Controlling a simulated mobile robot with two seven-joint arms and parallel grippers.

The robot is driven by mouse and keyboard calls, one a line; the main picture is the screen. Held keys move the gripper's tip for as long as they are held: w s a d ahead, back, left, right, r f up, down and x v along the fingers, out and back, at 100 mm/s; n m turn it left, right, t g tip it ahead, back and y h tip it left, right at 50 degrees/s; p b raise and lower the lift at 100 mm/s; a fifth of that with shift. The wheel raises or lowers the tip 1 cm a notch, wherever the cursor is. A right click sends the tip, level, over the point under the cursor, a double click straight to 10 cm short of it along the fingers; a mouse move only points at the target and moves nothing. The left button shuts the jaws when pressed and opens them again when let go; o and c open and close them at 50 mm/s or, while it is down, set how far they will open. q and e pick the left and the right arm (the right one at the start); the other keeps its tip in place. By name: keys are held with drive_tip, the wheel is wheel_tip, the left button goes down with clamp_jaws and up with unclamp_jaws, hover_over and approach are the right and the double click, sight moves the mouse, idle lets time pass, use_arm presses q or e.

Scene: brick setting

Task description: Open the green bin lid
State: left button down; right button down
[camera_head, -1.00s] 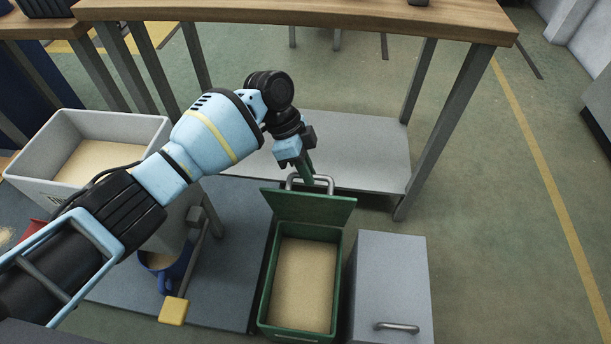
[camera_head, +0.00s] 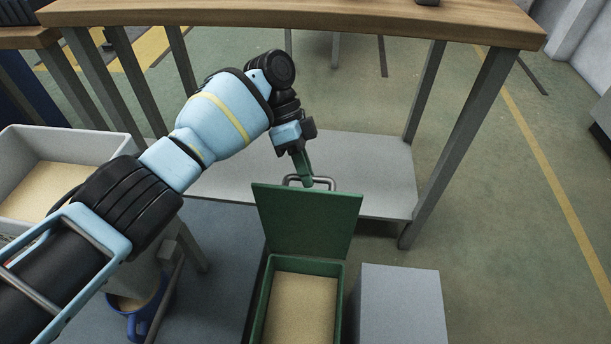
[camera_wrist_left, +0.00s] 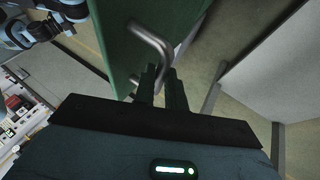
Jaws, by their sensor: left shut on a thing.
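The green bin (camera_head: 257,300) stands at the lower middle of the head view, and sand-coloured material shows inside it. Its green lid (camera_head: 305,222) is raised, tilted up at the bin's far edge. A metal handle (camera_head: 327,183) sits at the lid's top edge. My left gripper (camera_head: 308,181) is shut on this handle. In the left wrist view the fingers (camera_wrist_left: 163,88) close at the curved handle (camera_wrist_left: 152,42), with the green lid (camera_wrist_left: 130,50) behind it. My right gripper is not in view.
A grey bin with a closed lid (camera_head: 402,305) stands right of the green bin. A wooden table (camera_head: 300,22) with a low grey shelf (camera_head: 375,165) stands behind. Floor at right is clear.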

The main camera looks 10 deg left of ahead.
use_arm(q)
drive_tip(key=shift+a+f, duration=0.3)
drive_tip(key=shift+f, duration=0.25)
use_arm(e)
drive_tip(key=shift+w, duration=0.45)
use_arm(q)
drive_tip(key=c, duration=1.5)
unclamp_jaws()
drive_tip(key=shift+w, duration=0.1)
drive_tip(key=shift+o, duration=0.2)
drive_tip(key=shift+d+r, duration=0.1)
drive_tip(key=shift+r, duration=0.15)
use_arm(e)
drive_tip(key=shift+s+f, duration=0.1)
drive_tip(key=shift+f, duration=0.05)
use_arm(q)
drive_tip(key=b+v, duration=0.1)
drive_tip(key=v, duration=0.6)
drive_tip(key=shift+w+r, duration=0.2)
drive_tip(key=shift+r, duration=0.05)
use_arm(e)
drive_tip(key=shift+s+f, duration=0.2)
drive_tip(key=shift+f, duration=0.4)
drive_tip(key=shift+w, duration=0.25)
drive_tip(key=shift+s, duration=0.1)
